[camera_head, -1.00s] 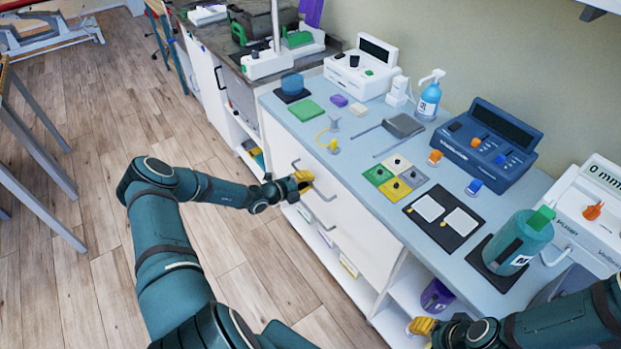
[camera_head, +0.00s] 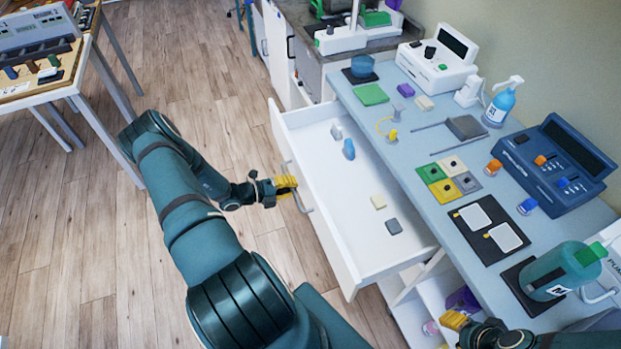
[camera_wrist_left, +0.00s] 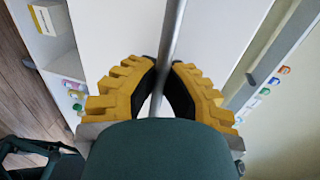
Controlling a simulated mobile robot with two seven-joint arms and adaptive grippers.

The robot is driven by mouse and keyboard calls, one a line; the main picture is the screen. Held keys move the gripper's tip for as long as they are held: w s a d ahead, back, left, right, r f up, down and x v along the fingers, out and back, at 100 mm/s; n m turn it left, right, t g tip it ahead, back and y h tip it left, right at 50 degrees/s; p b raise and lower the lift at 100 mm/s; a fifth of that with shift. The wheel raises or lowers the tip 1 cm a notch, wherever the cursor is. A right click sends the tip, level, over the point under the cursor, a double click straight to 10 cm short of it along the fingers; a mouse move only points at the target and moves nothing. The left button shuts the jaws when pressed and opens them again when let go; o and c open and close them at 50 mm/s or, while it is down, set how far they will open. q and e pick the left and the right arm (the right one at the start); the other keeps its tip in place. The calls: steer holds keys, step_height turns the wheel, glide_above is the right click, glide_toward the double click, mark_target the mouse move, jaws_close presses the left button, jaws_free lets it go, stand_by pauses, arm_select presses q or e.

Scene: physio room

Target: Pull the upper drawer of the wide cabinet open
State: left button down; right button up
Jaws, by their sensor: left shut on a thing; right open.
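The upper drawer (camera_head: 340,205) of the wide cabinet stands pulled far out, and its inside shows. Its grey bar handle (camera_head: 300,196) is on the white front. My left gripper (camera_head: 286,187) is shut on this handle. In the left wrist view the yellow fingers (camera_wrist_left: 158,88) close around the grey bar (camera_wrist_left: 171,50). Inside the drawer lie a blue item (camera_head: 348,149), a small pale item (camera_head: 336,131), a cream block (camera_head: 378,202) and a grey block (camera_head: 393,226). My right gripper (camera_head: 454,320) is open at the lower right, near the cabinet's open shelves.
The blue-grey worktop (camera_head: 420,150) carries several devices, including a dark blue console (camera_head: 555,165), a spray bottle (camera_head: 502,102) and a green-capped bottle (camera_head: 560,268). A table (camera_head: 75,88) with equipment stands at the upper left. The wooden floor left of the drawer is clear.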

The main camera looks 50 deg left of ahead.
arm_select(q)
steer(key=shift+f+v, duration=0.2)
steer(key=shift+v, duration=0.7)
steer(key=shift+f+v, duration=0.2)
steer(key=shift+v, duration=0.7)
steer(key=c, duration=1)
jaws_free()
steer(key=v, duration=1.2)
steer(key=shift+s+a, duration=0.1)
